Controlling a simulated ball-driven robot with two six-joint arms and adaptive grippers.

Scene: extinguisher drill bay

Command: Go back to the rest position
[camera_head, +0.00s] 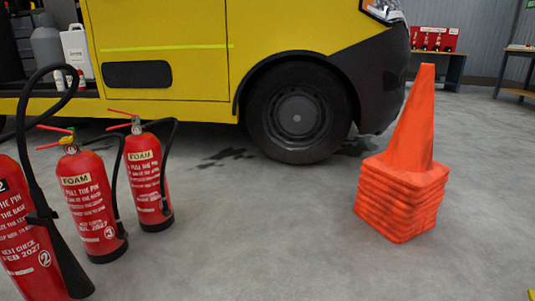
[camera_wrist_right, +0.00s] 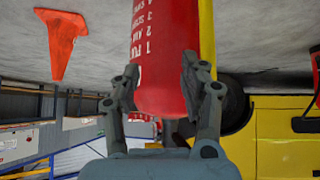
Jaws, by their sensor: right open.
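My right gripper (camera_wrist_right: 160,72) shows only in the right wrist view. Its fingers are apart, one on each side of a red extinguisher (camera_wrist_right: 168,35) with white lettering. That view is upside down, and I cannot tell whether the fingers touch the cylinder or which extinguisher it is. My left gripper is in neither view. In the head view, three red extinguishers stand at the left: one marked 2 (camera_head: 25,235) with a black hose and horn, cut off by the frame edge, a FOAM one marked 3 (camera_head: 90,212), and another FOAM one (camera_head: 148,185) behind it.
A yellow vehicle (camera_head: 175,60) with a dark wheel (camera_head: 297,115) stands behind. A table with red items (camera_head: 433,40) is at the back. The middle floor (camera_head: 260,230) is clear.

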